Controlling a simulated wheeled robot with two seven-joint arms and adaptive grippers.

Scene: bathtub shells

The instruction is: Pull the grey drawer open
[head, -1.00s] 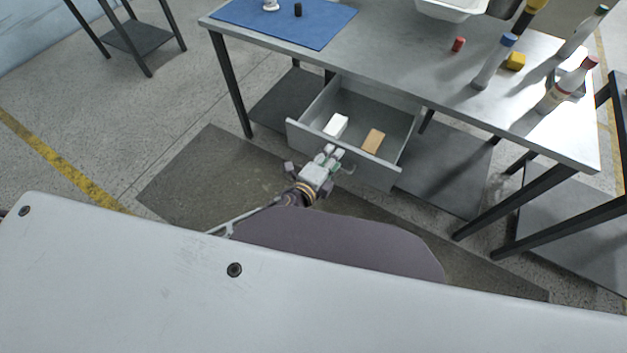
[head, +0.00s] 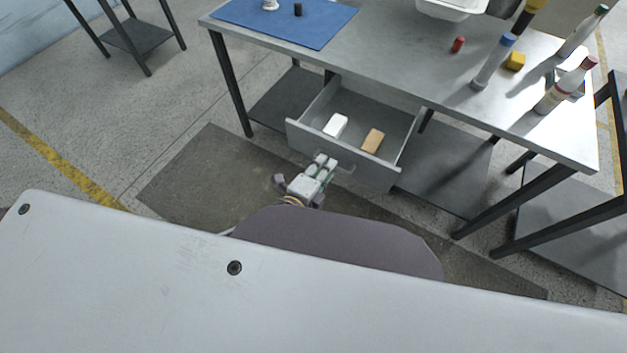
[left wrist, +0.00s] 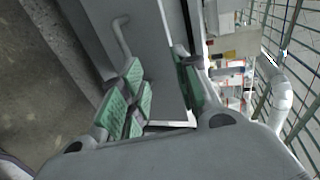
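The grey drawer (head: 345,160) stands pulled out from under the workbench, so its inside shows. A white block (head: 335,125) and a tan block (head: 372,141) lie in it. Its bar handle (head: 345,169) is on the front panel and also shows in the left wrist view (left wrist: 121,36). My left gripper (head: 326,163) is just in front of the drawer front, near the handle. In the left wrist view its green-padded fingers (left wrist: 162,84) are apart with nothing held between them. Whether a finger touches the drawer cannot be told. My right gripper is out of view.
The metal workbench (head: 400,82) carries a blue mat (head: 285,22), a white basin (head: 450,10), several bottles, a red piece (head: 458,44) and a yellow block (head: 515,61). Bench legs stand either side of the drawer. A dark floor mat (head: 200,180) lies clear to the left.

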